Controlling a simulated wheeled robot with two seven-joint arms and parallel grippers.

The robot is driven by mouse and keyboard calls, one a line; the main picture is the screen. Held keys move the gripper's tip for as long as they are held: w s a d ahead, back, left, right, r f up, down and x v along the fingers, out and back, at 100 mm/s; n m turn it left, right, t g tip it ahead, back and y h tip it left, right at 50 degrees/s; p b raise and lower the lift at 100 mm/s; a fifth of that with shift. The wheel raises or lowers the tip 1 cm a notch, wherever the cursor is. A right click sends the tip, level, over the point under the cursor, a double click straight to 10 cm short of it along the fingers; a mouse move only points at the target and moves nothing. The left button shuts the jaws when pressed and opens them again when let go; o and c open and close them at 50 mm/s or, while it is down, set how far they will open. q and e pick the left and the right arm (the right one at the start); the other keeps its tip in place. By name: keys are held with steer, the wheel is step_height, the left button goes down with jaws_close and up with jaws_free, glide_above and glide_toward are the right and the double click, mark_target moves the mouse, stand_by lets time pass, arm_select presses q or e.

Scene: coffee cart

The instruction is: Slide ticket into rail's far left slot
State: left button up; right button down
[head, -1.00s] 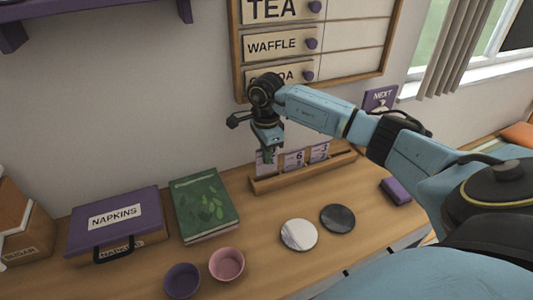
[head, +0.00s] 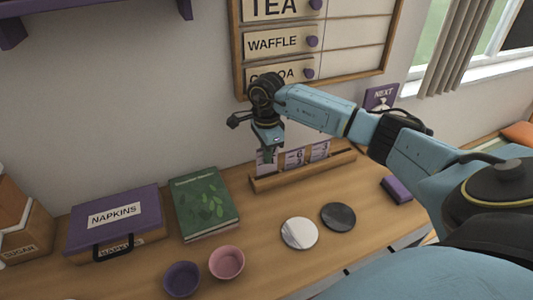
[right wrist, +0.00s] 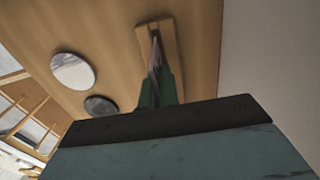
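The wooden ticket rail (head: 300,177) stands on the counter near the wall. Two tickets stand upright in its middle and right parts, a middle one (head: 295,158) and a right one (head: 319,151). My right gripper (head: 268,157) points down over the rail's left end. In the right wrist view its green fingers (right wrist: 160,90) are close together on a thin ticket (right wrist: 155,55), seen edge-on over the rail (right wrist: 172,42). In the head view this ticket is partly hidden by the fingers. I cannot tell whether its lower edge is inside the slot. My left gripper is not in view.
A green book (head: 205,204) and a napkin box (head: 115,222) lie left of the rail. A pink bowl (head: 227,263), a purple bowl (head: 181,279), a white disc (head: 299,234) and a dark disc (head: 338,217) are in front. The menu board (head: 345,40) hangs behind my arm.

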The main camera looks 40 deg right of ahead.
steer(key=shift+f, duration=0.15)
steer(key=shift+f+b, duration=0.5)
steer(key=shift+f, duration=0.2)
stand_by(0.3)
steer(key=shift+f+b, duration=0.65)
steer(key=shift+f, duration=0.05)
steer(key=c, duration=1.6)
jaws_free()
step_height(320, 180, up, 14)
steer(key=shift+f, duration=0.25)
